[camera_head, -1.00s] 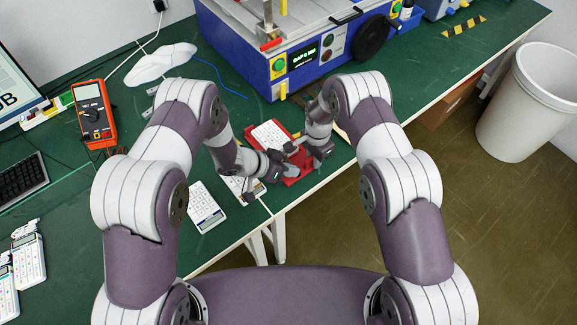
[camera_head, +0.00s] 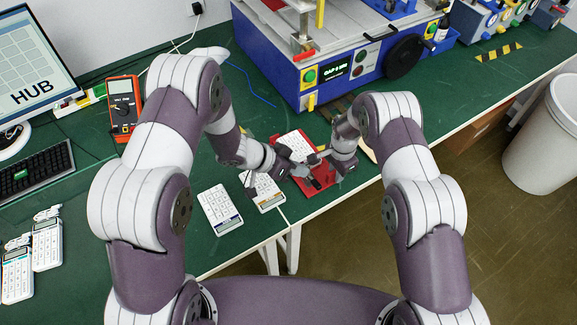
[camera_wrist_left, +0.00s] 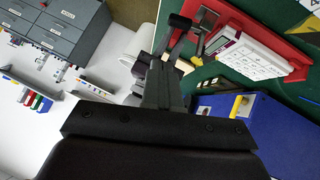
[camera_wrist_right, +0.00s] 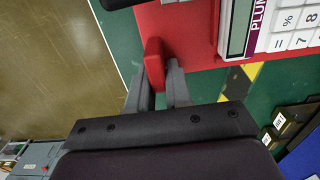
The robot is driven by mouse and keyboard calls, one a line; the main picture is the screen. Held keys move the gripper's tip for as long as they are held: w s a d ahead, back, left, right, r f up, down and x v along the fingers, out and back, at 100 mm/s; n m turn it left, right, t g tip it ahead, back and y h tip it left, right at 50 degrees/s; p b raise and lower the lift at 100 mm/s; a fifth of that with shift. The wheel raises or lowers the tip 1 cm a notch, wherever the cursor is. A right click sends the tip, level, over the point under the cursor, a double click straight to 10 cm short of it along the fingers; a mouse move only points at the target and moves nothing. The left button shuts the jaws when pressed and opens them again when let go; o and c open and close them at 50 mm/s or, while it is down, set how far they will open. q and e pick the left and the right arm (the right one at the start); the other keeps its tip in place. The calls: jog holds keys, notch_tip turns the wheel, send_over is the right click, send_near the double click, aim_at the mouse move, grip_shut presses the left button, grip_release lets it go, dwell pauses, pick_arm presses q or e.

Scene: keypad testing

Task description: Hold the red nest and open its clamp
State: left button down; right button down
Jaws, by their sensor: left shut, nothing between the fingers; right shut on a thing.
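The red nest (camera_head: 322,184) lies near the table's front edge with a white calculator (camera_head: 294,146) in it. In the right wrist view the nest (camera_wrist_right: 190,35) has a red tab (camera_wrist_right: 153,62) between my right fingers. My right gripper (camera_head: 322,158) is shut on that tab. My left gripper (camera_head: 297,172) is shut and empty at the nest's near left side. In the left wrist view its fingertips (camera_wrist_left: 175,42) are close to a dark and metal clamp part (camera_wrist_left: 205,18) at the nest's end. I cannot tell whether they touch it or how far the clamp is open.
Two calculators (camera_head: 220,208) (camera_head: 264,191) lie left of the nest, and more lie at the far left. A blue tester (camera_head: 345,70) stands behind. A red multimeter (camera_head: 124,105) and a keyboard (camera_head: 36,170) are left. A white bin (camera_head: 545,140) stands right of the table.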

pick_arm(q)
jog(key=v, duration=0.5)
jog(key=shift+s+d, duration=0.1)
jog(key=shift+s, duration=0.1)
pick_arm(e)
jog(key=c, duration=1)
grip_release()
jog(key=shift+o, duration=0.2)
